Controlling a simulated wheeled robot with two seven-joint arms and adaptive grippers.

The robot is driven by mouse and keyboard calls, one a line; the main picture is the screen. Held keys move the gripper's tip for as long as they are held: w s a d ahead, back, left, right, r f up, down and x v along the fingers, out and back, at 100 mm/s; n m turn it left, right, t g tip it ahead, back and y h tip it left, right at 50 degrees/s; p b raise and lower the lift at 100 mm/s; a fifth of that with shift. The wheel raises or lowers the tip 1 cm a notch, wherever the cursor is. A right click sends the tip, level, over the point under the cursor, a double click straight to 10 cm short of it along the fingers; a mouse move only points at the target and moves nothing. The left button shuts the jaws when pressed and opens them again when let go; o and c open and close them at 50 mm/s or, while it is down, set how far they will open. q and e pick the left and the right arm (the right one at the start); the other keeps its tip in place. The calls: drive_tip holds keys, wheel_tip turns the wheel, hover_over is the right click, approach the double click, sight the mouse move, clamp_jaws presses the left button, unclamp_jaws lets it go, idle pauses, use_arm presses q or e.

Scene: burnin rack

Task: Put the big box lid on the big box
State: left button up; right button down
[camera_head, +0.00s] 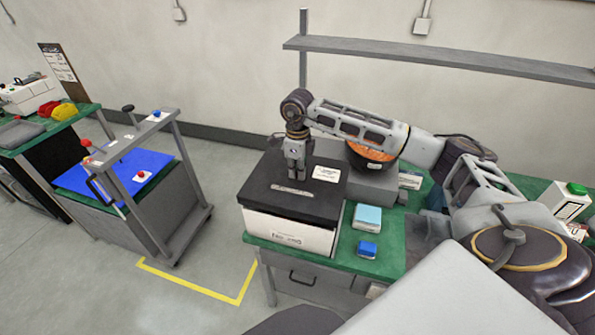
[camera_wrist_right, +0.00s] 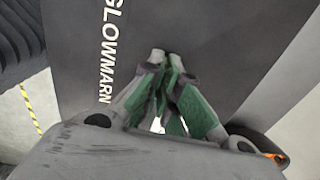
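The big box (camera_head: 290,233) is white with a printed front and stands on the green bench top. The dark grey big box lid (camera_head: 265,185) lies over its top, looking level and covering the opening. The lid carries a pale printed strip and a white label. In the right wrist view the lid (camera_wrist_right: 215,45) fills most of the background, with white lettering. My right gripper (camera_head: 296,166) points down over the lid's far part. In the wrist view its green-padded fingers (camera_wrist_right: 165,62) meet at the tips, with nothing visible between them. Contact with the lid is unclear. My left gripper is not in view.
A grey machine with an orange-filled bowl (camera_head: 370,152) is behind. A cart with a blue top (camera_head: 115,175) stands left, across open floor. A shelf (camera_head: 430,58) hangs above.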

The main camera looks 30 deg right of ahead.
sight(297, 184)
drive_tip(key=shift+f, duration=0.1)
drive_tip(key=shift+f+b, duration=0.5)
drive_tip(key=shift+b, duration=0.1)
drive_tip(key=shift+f, duration=0.15)
drive_tip(key=shift+f+b, duration=0.4)
drive_tip(key=shift+b, duration=0.2)
idle(1.4)
drive_tip(key=shift+f+b, duration=1.35)
drive_tip(key=shift+f, duration=0.35)
idle(1.6)
drive_tip(key=c, duration=1.6)
unclamp_jaws()
